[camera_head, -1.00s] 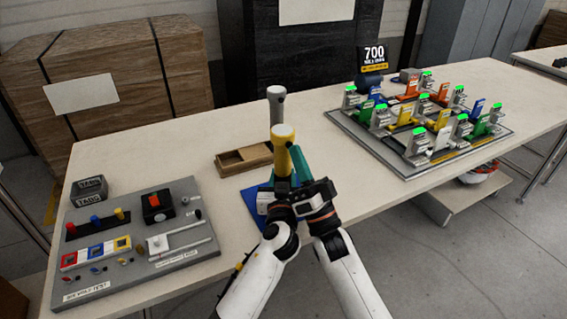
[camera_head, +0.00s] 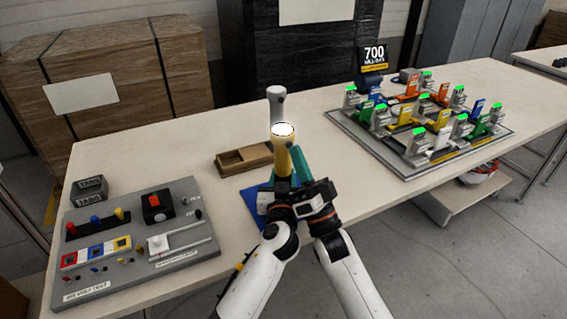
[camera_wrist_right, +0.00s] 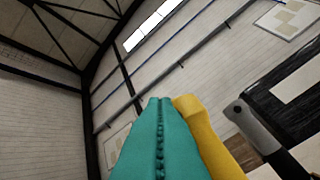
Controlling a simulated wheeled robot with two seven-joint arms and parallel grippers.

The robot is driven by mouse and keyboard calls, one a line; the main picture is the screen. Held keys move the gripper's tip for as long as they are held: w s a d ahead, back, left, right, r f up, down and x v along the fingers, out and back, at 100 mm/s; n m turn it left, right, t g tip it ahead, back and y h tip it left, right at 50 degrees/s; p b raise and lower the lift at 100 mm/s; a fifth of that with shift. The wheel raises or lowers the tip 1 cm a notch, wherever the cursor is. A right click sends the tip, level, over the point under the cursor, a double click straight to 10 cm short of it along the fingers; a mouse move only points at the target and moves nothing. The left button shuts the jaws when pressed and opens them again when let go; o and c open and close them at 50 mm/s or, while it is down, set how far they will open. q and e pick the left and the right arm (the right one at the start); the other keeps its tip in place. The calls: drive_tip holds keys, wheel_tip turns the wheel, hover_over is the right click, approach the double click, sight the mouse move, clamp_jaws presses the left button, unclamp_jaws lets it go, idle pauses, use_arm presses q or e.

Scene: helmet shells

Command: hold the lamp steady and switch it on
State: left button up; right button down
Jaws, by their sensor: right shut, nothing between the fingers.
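The lamp (camera_head: 283,161) has a yellow body and stands upright above my left wrist in the head view. Its round top (camera_head: 284,129) glows bright white. In the right wrist view the yellow lamp (camera_wrist_right: 208,137) is just right of my teal fingers. My right gripper (camera_head: 299,164) has its teal fingers shut with nothing between them, close beside the lamp's right side. The shut fingers also fill the middle of the right wrist view (camera_wrist_right: 158,135). I cannot tell whether they touch the lamp. My left gripper (camera_head: 278,205) is at the lamp's lower end; its fingers are hidden.
A grey post (camera_head: 276,104) with a round top is behind the lamp. A blue mat (camera_head: 252,200) and a wooden tray (camera_head: 232,169) are nearby on the table (camera_head: 330,158). A grey switch board (camera_head: 120,268) is at left, a board of coloured fixtures (camera_head: 357,141) at right.

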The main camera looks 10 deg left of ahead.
drive_tip(key=s+d, duration=0.3)
drive_tip(key=s, duration=0.1)
drive_tip(key=shift+s+d, duration=0.35)
drive_tip(key=shift+s, duration=0.05)
use_arm(q)
drive_tip(key=o, duration=1.2)
